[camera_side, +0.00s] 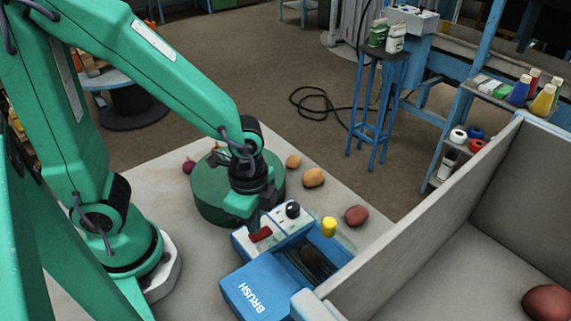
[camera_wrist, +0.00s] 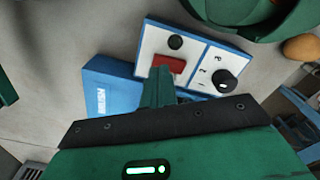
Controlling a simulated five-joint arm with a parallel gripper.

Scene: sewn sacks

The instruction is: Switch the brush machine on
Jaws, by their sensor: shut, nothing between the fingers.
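The brush machine (camera_side: 258,288) is a blue box marked BRUSH on the table; its blue body also shows in the wrist view (camera_wrist: 108,92). Its white panel carries a red switch (camera_side: 261,235), which also shows in the wrist view (camera_wrist: 176,64), and a black dial knob (camera_side: 292,209). My gripper (camera_side: 252,226) is shut and empty, pointing down at the red switch. In the wrist view the fingertips (camera_wrist: 158,72) overlap the switch's left end; I cannot tell whether they touch it. The switch's position is unclear.
A green round tub (camera_side: 210,205) stands right behind the machine. Potatoes (camera_side: 313,177), a red one (camera_side: 356,215) and a purple onion (camera_side: 189,167) lie around it. A tall grey-walled bin (camera_side: 420,225) fills the right.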

